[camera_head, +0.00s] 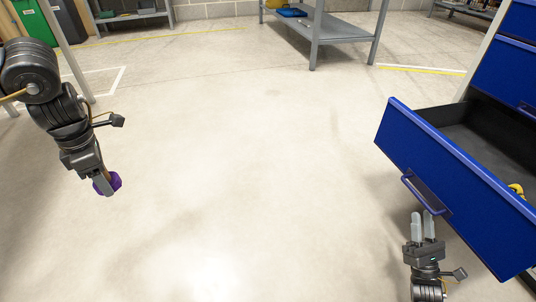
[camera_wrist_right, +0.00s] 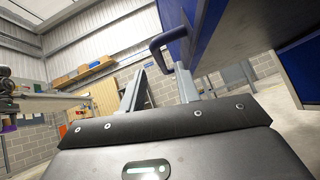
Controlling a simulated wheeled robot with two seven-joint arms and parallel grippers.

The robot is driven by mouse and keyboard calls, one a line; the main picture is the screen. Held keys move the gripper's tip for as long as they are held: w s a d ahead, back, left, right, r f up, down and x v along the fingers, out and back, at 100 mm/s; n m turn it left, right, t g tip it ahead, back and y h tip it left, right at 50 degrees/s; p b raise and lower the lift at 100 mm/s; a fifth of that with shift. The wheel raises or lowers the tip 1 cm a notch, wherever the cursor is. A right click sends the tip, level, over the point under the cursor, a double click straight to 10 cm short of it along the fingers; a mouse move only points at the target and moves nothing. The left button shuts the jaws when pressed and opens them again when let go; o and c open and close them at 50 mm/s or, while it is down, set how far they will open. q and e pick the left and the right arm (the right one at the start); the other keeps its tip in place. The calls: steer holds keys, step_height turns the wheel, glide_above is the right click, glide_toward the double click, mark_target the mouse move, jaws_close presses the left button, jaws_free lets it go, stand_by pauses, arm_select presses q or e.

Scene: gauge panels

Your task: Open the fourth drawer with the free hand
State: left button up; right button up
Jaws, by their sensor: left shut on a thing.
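A blue drawer (camera_head: 440,165) stands pulled out of the cabinet on the right in the head view; its number in the stack cannot be told. Its blue bar handle (camera_head: 422,194) is on the front face and also shows in the right wrist view (camera_wrist_right: 165,42). My right gripper (camera_head: 422,217) is open, its two fingers apart, just below the handle. In the right wrist view the handle lies between and beyond the fingertips (camera_wrist_right: 160,75). My left gripper (camera_head: 106,188) is shut on a purple object (camera_head: 114,181), mostly hidden by the fingers, far to the left.
Closed blue drawers (camera_head: 503,72) sit above the open one. A yellow item (camera_head: 517,189) lies inside the open drawer. A grey metal table (camera_head: 335,28) with a blue item (camera_head: 291,12) stands at the back. The floor between my arms is clear.

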mark_target(421, 197)
steer(key=shift+b+x, duration=0.65)
steer(key=shift+x, duration=2.45)
jaws_close()
